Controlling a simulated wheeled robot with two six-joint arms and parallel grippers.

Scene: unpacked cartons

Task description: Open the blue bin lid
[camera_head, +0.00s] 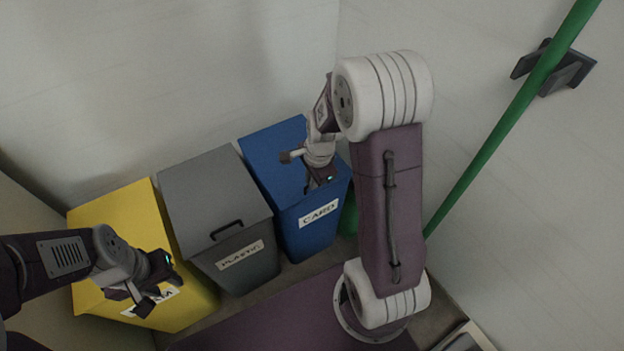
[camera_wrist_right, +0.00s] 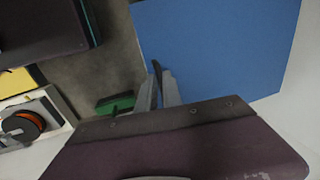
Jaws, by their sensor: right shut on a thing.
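The blue bin (camera_head: 317,235) labelled CARD stands at the right end of a row of bins. Its blue lid (camera_head: 268,150) lies down over the top and also fills the upper right of the right wrist view (camera_wrist_right: 215,45). My right gripper (camera_head: 308,187) is at the front part of this lid. Its fingers (camera_wrist_right: 163,92) are shut on a dark lid handle (camera_wrist_right: 156,69), mostly hidden between them. My left gripper (camera_head: 131,300) is open and empty in front of the yellow bin, well away from the blue one.
The grey bin (camera_head: 210,190) labelled PLASTIC, lid down, stands left of the blue bin. The yellow bin (camera_head: 115,220) is beyond it. A green pole (camera_head: 500,135) leans at the right by a wall bracket (camera_head: 560,70). The wall is close behind the bins.

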